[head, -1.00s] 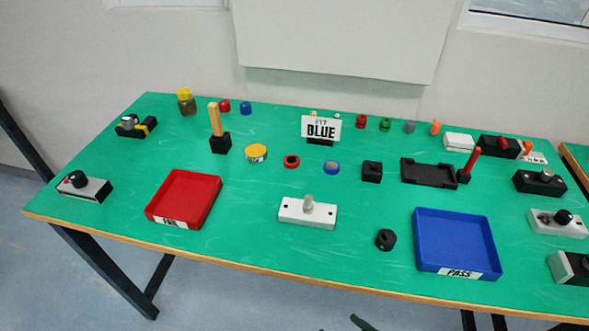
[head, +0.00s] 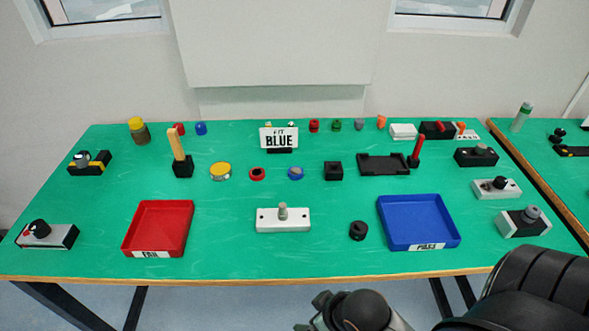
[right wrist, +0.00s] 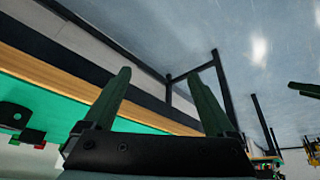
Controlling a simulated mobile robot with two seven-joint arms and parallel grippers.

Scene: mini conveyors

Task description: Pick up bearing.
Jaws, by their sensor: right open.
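A short black ring-shaped part (head: 358,231) with a hole in its top looks like the bearing. It stands on the green table between the white block with a grey peg (head: 284,220) and the blue PASS tray (head: 381,212). My right gripper (right wrist: 160,73) is open and empty, its two green fingers apart over the floor beside the table edge. In the head view its arm shows at the bottom right, in front of the table. My left gripper is not in the head view; dark green pieces at the right wrist view's edge may be its fingers.
A red FAIL tray (head: 129,228) is at the front left. Small red (head: 257,174) and blue (head: 296,173) round parts, and a black square block (head: 333,171), lie mid-table. Bare tabletop surrounds the black ring.

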